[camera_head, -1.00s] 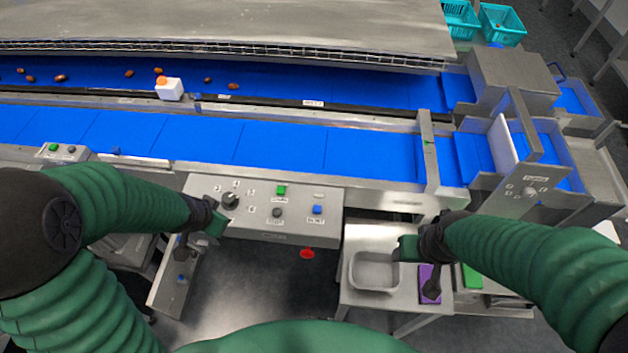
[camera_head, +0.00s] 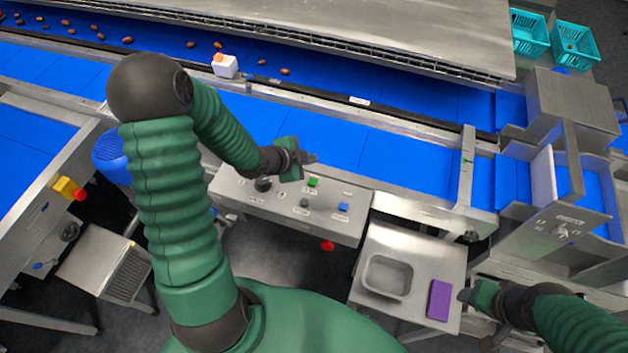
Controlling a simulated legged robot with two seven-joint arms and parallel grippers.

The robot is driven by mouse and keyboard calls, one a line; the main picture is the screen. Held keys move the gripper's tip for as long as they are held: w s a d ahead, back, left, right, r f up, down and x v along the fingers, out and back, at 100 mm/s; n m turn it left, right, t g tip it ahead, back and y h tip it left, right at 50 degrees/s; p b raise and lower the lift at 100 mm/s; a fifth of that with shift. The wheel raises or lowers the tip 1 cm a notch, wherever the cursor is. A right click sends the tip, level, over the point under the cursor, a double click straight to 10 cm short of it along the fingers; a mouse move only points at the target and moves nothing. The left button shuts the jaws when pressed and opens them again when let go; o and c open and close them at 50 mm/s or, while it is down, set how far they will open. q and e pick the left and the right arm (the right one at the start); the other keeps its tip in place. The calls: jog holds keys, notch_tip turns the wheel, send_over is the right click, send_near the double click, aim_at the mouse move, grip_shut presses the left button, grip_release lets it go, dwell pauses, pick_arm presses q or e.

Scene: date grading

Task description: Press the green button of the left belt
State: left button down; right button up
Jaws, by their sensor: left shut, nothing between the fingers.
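A grey control panel (camera_head: 350,226) hangs on the front of the blue belt line. It carries a green button (camera_head: 313,182), a blue button (camera_head: 343,207) and a black knob (camera_head: 263,184). My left gripper (camera_head: 313,158) is shut and empty, above and just behind the green button in the picture, apart from it as far as I can tell. Another blue belt (camera_head: 22,140) runs at the far left; no green button shows on it. My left arm hides part of the rail between them. My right gripper (camera_head: 466,296) is at the lower right, its jaws unclear.
A red mushroom button (camera_head: 328,245) sits under the panel. A yellow box with a red button (camera_head: 68,188) is on the left belt's frame. A side table (camera_head: 409,246) bears a grey tray (camera_head: 388,277) and a purple block (camera_head: 439,300). Dates (camera_head: 127,40) lie on the rear belt.

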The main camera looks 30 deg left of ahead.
aim_at(310, 184)
pick_arm(q)
notch_tip(310, 184, down, 9)
jog(key=b, duration=0.7)
jog(key=shift+r+b, duration=0.15)
jog(key=shift+b, duration=0.2)
jog(key=shift+d+r, duration=0.1)
dwell(1.1)
jog(key=shift+s+f, duration=0.1)
jog(key=shift+f, duration=0.25)
jog(key=shift+f+b, duration=0.5)
jog(key=shift+b, duration=0.15)
dwell(0.3)
jog(key=shift+r, duration=0.15)
jog(key=shift+r+p, duration=0.75)
jog(key=shift+p, duration=0.15)
